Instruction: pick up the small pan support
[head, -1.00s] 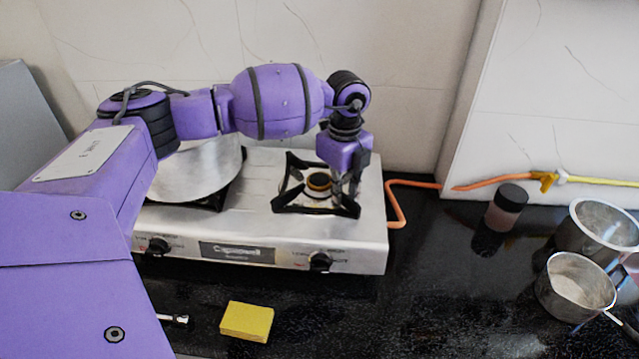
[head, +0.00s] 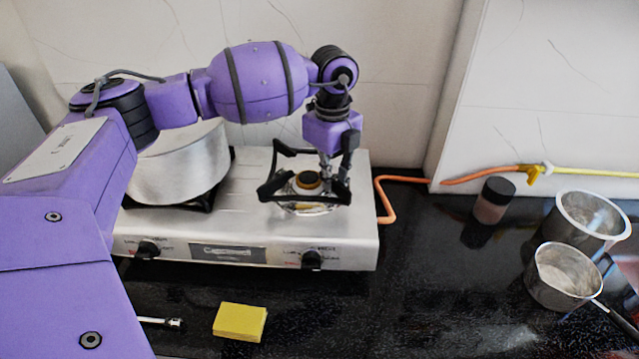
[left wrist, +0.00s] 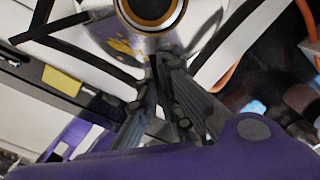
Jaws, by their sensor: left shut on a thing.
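The small pan support (head: 270,188), a black metal frame, is at the right burner (head: 308,181) of the steel stove. It appears raised a little above the stove top, with the round burner base showing below its front bar. My left gripper (head: 329,176) comes down from above at its right side and is shut on it. In the left wrist view the fingers (left wrist: 168,62) are close together beside the brass-ringed burner (left wrist: 152,10), and black bars of the support (left wrist: 62,28) spread to both sides. The exact grip point is partly hidden. My right gripper is not in view.
A large pot (head: 180,165) stands on the left burner. An orange hose (head: 386,205) runs from the stove's right side. A yellow sponge (head: 240,321) lies in front. A jar (head: 492,201) and two steel pans (head: 568,275) stand right. The counter between is clear.

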